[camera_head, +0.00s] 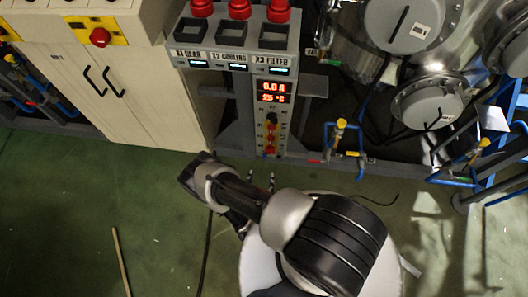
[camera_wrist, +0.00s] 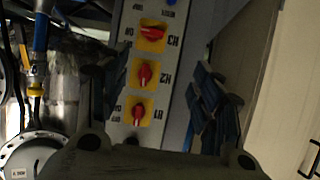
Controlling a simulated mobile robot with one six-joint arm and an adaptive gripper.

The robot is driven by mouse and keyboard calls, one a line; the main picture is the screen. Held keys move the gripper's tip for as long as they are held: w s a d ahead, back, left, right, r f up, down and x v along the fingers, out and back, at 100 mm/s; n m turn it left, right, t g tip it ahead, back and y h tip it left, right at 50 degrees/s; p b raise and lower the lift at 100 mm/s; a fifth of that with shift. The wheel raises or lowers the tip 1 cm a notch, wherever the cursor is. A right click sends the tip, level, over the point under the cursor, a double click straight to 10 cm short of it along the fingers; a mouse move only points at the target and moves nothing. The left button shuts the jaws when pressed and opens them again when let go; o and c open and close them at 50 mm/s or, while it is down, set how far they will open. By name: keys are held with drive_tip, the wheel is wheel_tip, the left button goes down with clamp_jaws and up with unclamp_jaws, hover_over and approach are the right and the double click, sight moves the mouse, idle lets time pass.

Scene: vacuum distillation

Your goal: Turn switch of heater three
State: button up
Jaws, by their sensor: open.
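In the wrist view, the panel (camera_wrist: 163,70) carries three red knobs on yellow plates, with the lettering upside down. The heater three switch (camera_wrist: 151,33), marked H3, is the top one in this view, and its knob lies nearly sideways. The H2 switch (camera_wrist: 143,75) and H1 switch (camera_wrist: 138,111) below it have knobs lying along the panel. My gripper (camera_wrist: 160,85) is open and empty, its two fingers on either side of the panel, apart from the H3 knob. In the head view, my gripper (camera_head: 261,180) is below the panel column (camera_head: 284,125), partly hidden by my arm.
Lit red displays (camera_head: 273,91) sit above the switches. A grey console (camera_head: 225,55) with red buttons stands over the column. A cream cabinet (camera_head: 140,105) is at left. Steel vessels (camera_head: 425,100) and pipes with a yellow valve (camera_head: 341,125) are at right. Green floor (camera_head: 160,220) is mostly open.

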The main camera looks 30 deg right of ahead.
drive_tip(key=s+d, duration=0.1)
drive_tip(key=s, duration=0.1)
drive_tip(key=b, duration=0.6)
approach(270, 152)
drive_tip(key=x, duration=0.8)
drive_tip(key=shift+c, duration=0.6)
drive_tip(key=shift+a, duration=0.1)
drive_tip(key=c, duration=0.9)
